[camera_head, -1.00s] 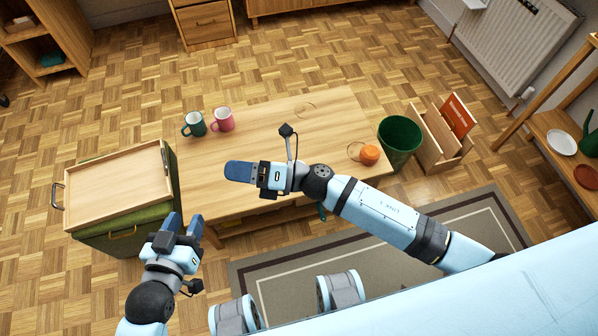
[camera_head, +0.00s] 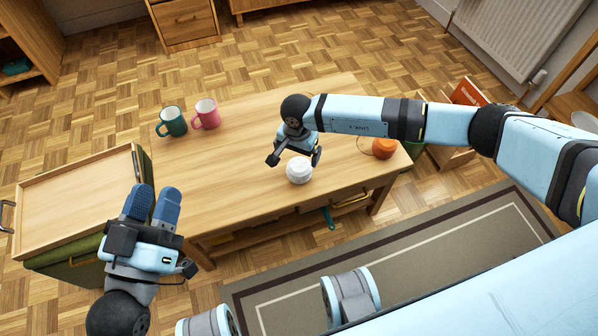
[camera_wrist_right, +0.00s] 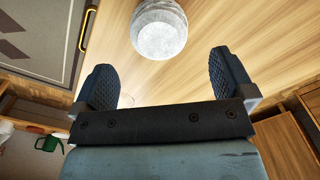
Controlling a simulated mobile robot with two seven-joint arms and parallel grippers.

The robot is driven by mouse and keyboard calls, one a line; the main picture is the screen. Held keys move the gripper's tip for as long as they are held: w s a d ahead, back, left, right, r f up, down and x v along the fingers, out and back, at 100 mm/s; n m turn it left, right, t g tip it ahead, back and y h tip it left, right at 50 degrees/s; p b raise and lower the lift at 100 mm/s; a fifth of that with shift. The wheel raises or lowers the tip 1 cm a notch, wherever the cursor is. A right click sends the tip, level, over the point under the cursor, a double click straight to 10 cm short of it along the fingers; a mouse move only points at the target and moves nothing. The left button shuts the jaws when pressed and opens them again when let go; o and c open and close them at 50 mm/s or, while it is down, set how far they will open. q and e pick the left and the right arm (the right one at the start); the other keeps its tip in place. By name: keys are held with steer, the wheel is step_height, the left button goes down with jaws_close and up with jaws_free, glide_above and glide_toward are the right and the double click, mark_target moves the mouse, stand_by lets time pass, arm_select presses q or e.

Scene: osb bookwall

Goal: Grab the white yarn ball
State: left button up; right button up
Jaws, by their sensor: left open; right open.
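The white yarn ball (camera_head: 299,170) sits near the front edge of the wooden table (camera_head: 240,180). In the right wrist view the ball (camera_wrist_right: 159,28) lies beyond the fingertips, centred between the two fingers and apart from both. My right gripper (camera_wrist_right: 160,65) is open and empty, pointing down at the table. In the head view the right gripper (camera_head: 305,152) is just behind and above the ball, and its fingers are partly hidden by the wrist. My left gripper (camera_head: 152,200) is open and empty, left of the table by the tray.
A teal mug (camera_head: 172,121) and a pink mug (camera_head: 206,115) stand at the table's back left. An orange ball (camera_head: 384,148) is at the right end, beside my right arm. A wooden tray (camera_head: 70,205) rests on a green box at left. The table's middle left is clear.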

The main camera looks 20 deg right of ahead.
mark_target(299, 165)
step_height(299, 165, down, 4)
steer(key=shift+r+b, duration=0.15)
steer(key=shift+b, duration=0.25)
steer(key=f, duration=0.1)
steer(key=f+b, duration=0.1)
steer(key=f, duration=0.1)
steer(key=f+b, duration=0.1)
steer(key=f, duration=0.1)
steer(key=shift+w+d+f, duration=0.1)
steer(key=shift+d+f, duration=0.05)
steer(key=shift+d, duration=0.1)
arm_select(q)
steer(key=shift+g, duration=0.9)
steer(key=f, duration=0.4)
steer(key=shift+w+d+f, duration=0.15)
steer(key=shift+w+d, duration=0.05)
steer(key=shift+d, duration=0.05)
arm_select(e)
steer(key=shift+c, duration=0.5)
steer(key=c, duration=0.7)
steer(key=shift+c, duration=0.2)
